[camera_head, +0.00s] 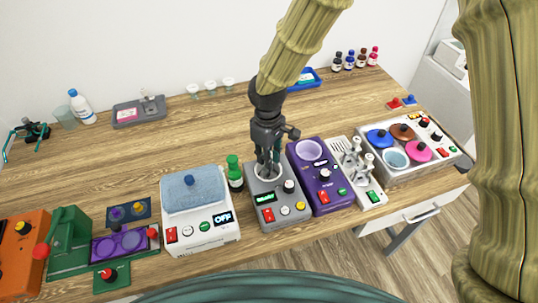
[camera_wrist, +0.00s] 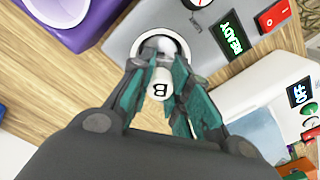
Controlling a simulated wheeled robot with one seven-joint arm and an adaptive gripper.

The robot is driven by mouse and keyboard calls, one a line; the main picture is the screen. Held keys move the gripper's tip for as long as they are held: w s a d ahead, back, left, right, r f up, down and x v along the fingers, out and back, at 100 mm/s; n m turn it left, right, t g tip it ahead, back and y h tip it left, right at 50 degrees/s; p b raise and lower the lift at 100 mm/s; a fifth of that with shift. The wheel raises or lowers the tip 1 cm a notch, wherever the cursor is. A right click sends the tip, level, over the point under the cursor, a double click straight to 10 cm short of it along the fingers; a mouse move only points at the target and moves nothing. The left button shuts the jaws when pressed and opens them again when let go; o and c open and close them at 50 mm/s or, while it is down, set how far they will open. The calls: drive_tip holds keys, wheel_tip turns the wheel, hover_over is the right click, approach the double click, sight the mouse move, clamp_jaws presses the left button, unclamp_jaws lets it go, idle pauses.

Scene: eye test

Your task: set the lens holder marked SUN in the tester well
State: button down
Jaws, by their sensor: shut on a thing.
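The grey tester (camera_head: 290,221) stands at the middle of the table with a white-rimmed round well (camera_head: 257,178) in its top. Its green display reads READY in the wrist view (camera_wrist: 231,38). My gripper (camera_head: 268,166) points down right over this well. In the wrist view my gripper (camera_wrist: 164,62) is shut on a small white holder (camera_wrist: 160,84) with a dark mark that looks like B. I see no SUN marking on it. The white well rim (camera_wrist: 183,43) lies just beyond the fingertips. The fingers hide the holder's lower end, so I cannot tell whether it is inside the well.
A purple device (camera_head: 322,176) stands close on the right, then a pale rack (camera_head: 369,187) with several white pieces. A green bottle (camera_head: 235,174) and a white device with an OFF display (camera_head: 205,235) stand on the left. The table behind the tester is mostly clear.

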drive_tip(key=shift+f, duration=0.3)
idle(0.5)
drive_tip(key=c, duration=0.9)
unclamp_jaws()
drive_tip(key=shift+c, duration=0.2)
drive_tip(key=shift+r, duration=0.1)
drive_tip(key=shift+r+p, duration=2.25)
drive_tip(key=shift+r, duration=0.7)
